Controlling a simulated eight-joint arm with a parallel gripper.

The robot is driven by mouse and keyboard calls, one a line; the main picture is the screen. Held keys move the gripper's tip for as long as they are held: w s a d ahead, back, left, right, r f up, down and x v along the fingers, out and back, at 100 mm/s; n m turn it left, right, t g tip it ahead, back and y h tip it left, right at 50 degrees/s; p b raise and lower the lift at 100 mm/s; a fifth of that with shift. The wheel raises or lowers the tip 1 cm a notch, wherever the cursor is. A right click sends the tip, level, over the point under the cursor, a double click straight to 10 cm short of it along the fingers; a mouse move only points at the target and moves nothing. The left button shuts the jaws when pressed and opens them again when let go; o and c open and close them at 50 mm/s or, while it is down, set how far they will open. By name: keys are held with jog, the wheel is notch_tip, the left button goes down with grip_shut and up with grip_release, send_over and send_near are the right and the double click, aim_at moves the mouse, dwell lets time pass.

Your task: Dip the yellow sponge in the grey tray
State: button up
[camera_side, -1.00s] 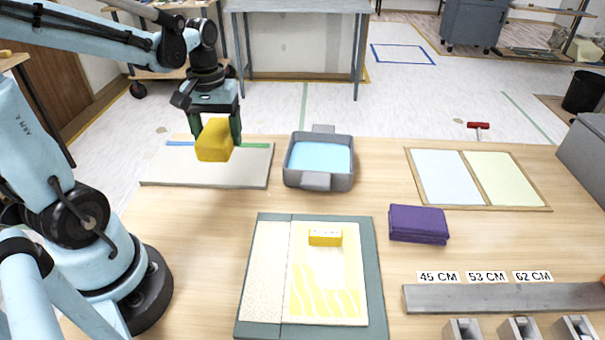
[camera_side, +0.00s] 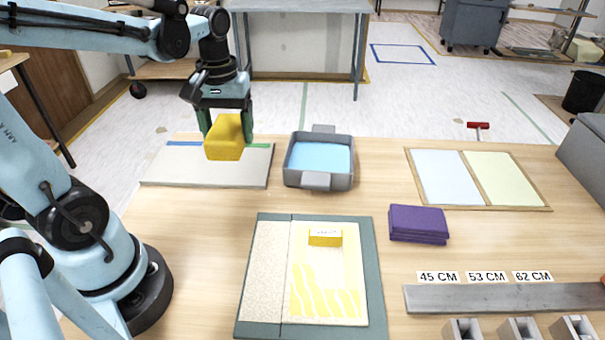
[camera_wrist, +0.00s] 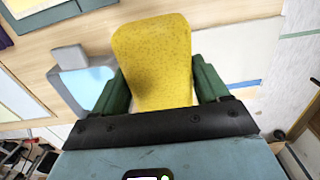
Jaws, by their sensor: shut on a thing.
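The yellow sponge (camera_side: 224,139) is held in my gripper (camera_side: 226,125), above the pale board at the back left of the table. In the wrist view the sponge (camera_wrist: 155,60) sits between the two green fingers of my gripper (camera_wrist: 158,85). The grey tray (camera_side: 317,181) stands to the right of the sponge and holds light blue liquid (camera_side: 319,157). In the wrist view the tray (camera_wrist: 70,57) shows to the left of the sponge, partly hidden by a finger. The sponge is apart from the tray.
The pale board (camera_side: 165,170) has a blue and a green strip along its back edge. A green mat (camera_side: 378,285) with a yellow-striped sheet and a yellow block (camera_side: 325,238) lies in front. A folded purple cloth (camera_side: 418,224) and a two-panel frame (camera_side: 405,155) lie to the right.

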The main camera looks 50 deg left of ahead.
jog(key=shift+w, duration=0.15)
jog(key=shift+c, duration=0.5)
jog(key=w+d, duration=0.3)
jog(key=w, duration=0.6)
jog(key=w+d, duration=0.4)
jog(key=w, duration=0.6)
jog(key=shift+s+a+f, duration=0.15)
jog(key=shift+f, duration=1.95)
jog(key=shift+s+a+f, duration=0.1)
jog(key=shift+f, duration=1.95)
jog(key=shift+f, duration=0.2)
jog(key=shift+f, duration=0.35)
jog(key=shift+f, duration=0.65)
jog(key=shift+f, duration=0.3)
